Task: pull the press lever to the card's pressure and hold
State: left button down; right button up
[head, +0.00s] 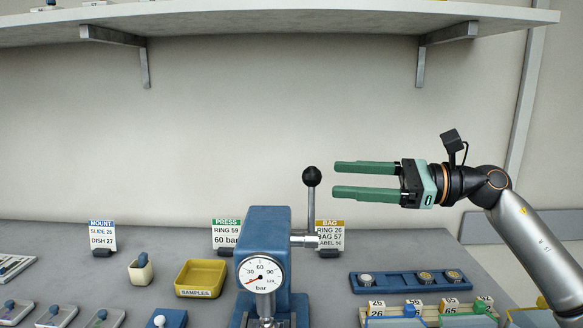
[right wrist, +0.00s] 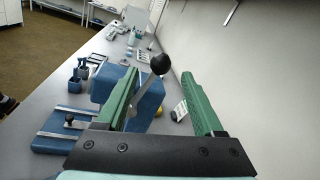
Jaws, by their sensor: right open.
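The blue press (head: 266,232) stands on the bench with a round white gauge (head: 263,274) on its front. The gauge's needle is too small to read surely. Its lever rises upright at the press's right side and ends in a black ball knob (head: 311,176). The green-headed PRESS card (head: 226,235) behind reads "RING 59" and "60 bar". My right gripper (head: 336,179) is open and empty, its fingers pointing left at knob height, tips just right of the knob. In the right wrist view, the knob (right wrist: 161,64) shows between the two green fingers, apart from both. My left gripper is out of view.
A BAG card (head: 330,236) stands behind the lever, and a yellow SAMPLES tray (head: 200,278) sits left of the press. A blue holder (head: 412,284) with round pieces lies at the right. A shelf (head: 280,22) hangs above; the space between is free.

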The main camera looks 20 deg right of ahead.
aim_at(308, 175)
jog(key=p+x, duration=0.3)
jog(key=x, duration=0.6)
jog(key=shift+w+a, duration=0.15)
jog(key=shift+a, duration=0.05)
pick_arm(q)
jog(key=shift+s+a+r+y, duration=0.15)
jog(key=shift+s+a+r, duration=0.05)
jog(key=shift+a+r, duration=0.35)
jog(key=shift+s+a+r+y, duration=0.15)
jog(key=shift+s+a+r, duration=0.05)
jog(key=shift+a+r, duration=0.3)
pick_arm(e)
jog(key=shift+c, duration=0.9)
jog(key=c, duration=0.7)
grip_shut()
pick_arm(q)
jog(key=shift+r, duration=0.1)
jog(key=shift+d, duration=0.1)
